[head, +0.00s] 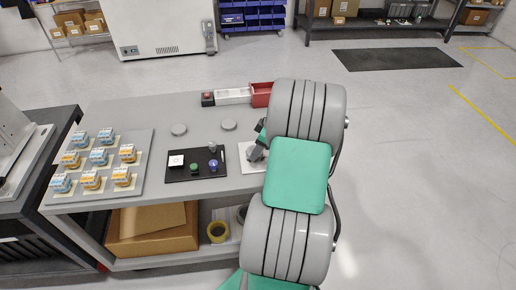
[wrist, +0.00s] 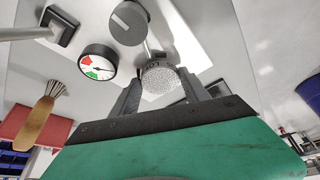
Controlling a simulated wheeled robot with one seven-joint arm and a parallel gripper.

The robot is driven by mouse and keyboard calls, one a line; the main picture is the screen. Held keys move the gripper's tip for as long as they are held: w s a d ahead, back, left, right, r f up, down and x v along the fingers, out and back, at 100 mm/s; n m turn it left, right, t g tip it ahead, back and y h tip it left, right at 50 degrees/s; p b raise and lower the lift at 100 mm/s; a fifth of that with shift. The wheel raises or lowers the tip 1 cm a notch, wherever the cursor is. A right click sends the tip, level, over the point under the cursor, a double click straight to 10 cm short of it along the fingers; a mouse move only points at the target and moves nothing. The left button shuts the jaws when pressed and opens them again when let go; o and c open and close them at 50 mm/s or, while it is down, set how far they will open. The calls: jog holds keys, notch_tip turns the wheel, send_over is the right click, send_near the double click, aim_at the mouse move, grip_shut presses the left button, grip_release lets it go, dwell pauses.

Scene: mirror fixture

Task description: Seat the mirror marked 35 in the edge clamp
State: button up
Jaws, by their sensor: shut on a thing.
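My gripper (wrist: 160,88) is shut on a round, pale grey piece with a rough, knurled-looking face (wrist: 160,78). A finger stands on each side of it, and a thin rod shows just above it. I cannot tell whether it is the mirror or a knob; no marking 35 is readable. In the head view my gripper (head: 257,151) is over a white plate (head: 250,167) on the bench, partly hidden by my arm. The edge clamp cannot be made out for sure. A black tray (head: 208,178) left of the plate holds several small pieces, white, green, blue and grey.
The wrist view shows a red-green dial gauge (wrist: 98,62), a grey round part (wrist: 130,22) and a brush (wrist: 38,118) near the fingers.

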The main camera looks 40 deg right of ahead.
jog(key=shift+f+b, duration=0.35)
jog(key=shift+f, duration=0.05)
dwell(0.6)
jog(key=o, duration=1.5)
jog(key=shift+s+a, duration=0.1)
jog(key=shift+s, duration=0.05)
jog(key=shift+o, duration=0.2)
jog(key=shift+r+p, duration=0.9)
jog(key=shift+r, duration=0.65)
jog(key=shift+o, duration=0.3)
jog(key=o, duration=0.3)
jog(key=shift+o, duration=0.2)
